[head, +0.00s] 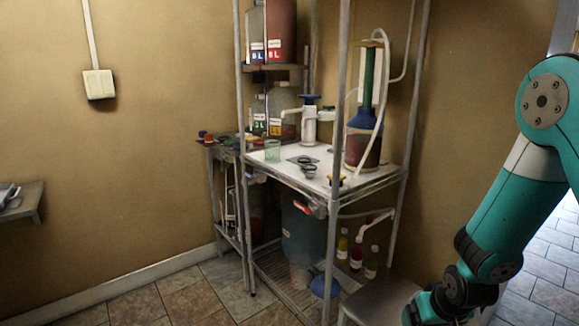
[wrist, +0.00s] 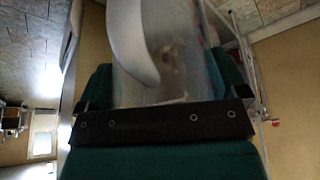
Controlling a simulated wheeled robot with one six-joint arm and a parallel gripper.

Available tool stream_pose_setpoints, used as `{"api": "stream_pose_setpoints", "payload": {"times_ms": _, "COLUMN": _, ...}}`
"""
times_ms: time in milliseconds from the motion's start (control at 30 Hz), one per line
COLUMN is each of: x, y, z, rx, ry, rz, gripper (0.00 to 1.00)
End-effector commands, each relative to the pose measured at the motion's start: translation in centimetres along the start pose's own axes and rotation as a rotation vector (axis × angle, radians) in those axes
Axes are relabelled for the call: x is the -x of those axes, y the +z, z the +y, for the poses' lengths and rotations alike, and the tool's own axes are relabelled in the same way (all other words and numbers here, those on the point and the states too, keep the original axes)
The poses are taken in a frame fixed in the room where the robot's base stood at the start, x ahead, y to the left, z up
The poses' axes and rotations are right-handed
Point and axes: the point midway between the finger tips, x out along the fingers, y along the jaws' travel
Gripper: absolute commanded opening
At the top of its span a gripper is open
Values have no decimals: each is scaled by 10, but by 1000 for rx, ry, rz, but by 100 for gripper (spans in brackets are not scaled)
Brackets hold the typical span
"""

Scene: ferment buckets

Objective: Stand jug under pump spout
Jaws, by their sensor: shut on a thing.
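My gripper (wrist: 165,85) is shut on a clear, cloudy-walled jug (wrist: 190,65) in the wrist view. A white curved piece (wrist: 133,45), apparently its handle, runs along the jug. Green finger parts show on both sides of it. The gripper and jug are outside the head view, where only my arm shows at the right. A white pump (head: 310,125) with a blue top stands on the rack's white worktop (head: 285,172). Its spout (head: 291,111) points left. The jug is away from the pump; its base and contents are unclear.
A large red-filled vessel (head: 362,148) with a hose stands at the right. Rack posts (head: 335,170) frame the worktop. A grey stool (head: 385,301) stands low in front.

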Motion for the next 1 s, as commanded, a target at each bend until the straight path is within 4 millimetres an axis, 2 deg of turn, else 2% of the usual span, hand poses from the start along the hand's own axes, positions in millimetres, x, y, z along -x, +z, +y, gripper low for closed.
{"api": "stream_pose_setpoints", "payload": {"times_ms": 33, "x": 17, "y": -5, "z": 0, "rx": 0, "ry": 0, "rz": 0, "gripper": 64}}
{"api": "stream_pose_setpoints", "payload": {"times_ms": 167, "x": 27, "y": -7, "z": 0, "rx": 1, "ry": 0, "rz": 0, "gripper": 64}}
{"api": "stream_pose_setpoints", "payload": {"times_ms": 267, "x": 21, "y": 6, "z": 0, "rx": 1, "ry": 0, "rz": -7, "gripper": 64}}
{"api": "stream_pose_setpoints", "payload": {"times_ms": 400, "x": 3, "y": 37, "z": 0, "rx": 1, "ry": 0, "rz": -9, "gripper": 64}}
{"api": "stream_pose_setpoints", "payload": {"times_ms": 500, "x": -3, "y": 50, "z": 0, "rx": 1, "ry": 0, "rz": -5, "gripper": 64}}
{"api": "stream_pose_setpoints", "payload": {"times_ms": 1000, "x": -4, "y": 51, "z": 1, "rx": -1, "ry": 0, "rz": 0, "gripper": 64}}
